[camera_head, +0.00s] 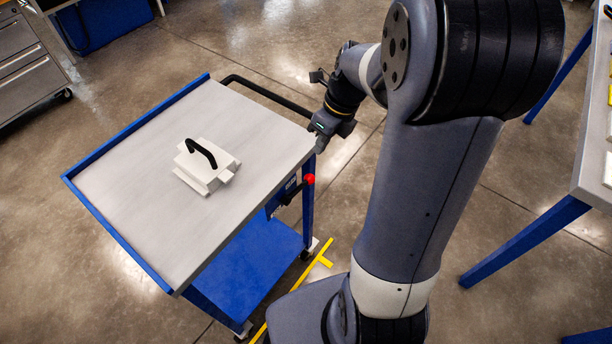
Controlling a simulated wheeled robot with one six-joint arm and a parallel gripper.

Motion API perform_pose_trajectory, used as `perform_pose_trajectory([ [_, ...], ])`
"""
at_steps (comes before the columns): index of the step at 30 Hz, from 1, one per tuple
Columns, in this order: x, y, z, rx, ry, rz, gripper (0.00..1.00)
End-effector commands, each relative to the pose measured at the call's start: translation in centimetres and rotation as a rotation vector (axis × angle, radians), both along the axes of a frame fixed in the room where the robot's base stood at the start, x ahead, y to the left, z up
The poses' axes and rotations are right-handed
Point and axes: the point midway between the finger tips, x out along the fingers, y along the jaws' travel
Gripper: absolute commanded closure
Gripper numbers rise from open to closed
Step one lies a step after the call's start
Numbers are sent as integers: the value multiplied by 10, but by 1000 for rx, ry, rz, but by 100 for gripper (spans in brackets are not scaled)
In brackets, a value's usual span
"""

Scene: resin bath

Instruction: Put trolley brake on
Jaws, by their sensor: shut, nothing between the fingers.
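The trolley (130,190) has a grey top with a raised blue rim and a blue lower shelf (255,265). A red knob (309,178) on a dark lever shows at its right side, below the top; it looks like the brake lever. A black push handle (262,92) runs along the trolley's far end. My gripper (319,146) is shut and empty near the top's right corner, a little above the red knob in the picture. The gap between them is hard to judge.
A white block with a black handle (207,165) sits on the trolley top. Yellow floor tape (322,258) lies beside the trolley. A workbench with blue legs (525,243) stands at the right, and a grey drawer cabinet (28,62) at the upper left. Open floor lies behind the trolley.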

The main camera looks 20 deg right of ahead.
Motion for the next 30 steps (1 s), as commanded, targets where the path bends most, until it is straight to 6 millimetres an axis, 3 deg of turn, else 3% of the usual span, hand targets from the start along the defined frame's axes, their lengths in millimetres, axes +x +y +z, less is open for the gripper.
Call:
perform_pose_trajectory([
  [12,2,23,-83,2,6,3,100],
  [18,4,31,-113,-1,3,1,100],
  [30,6,36,-126,-1,-1,1,100],
])
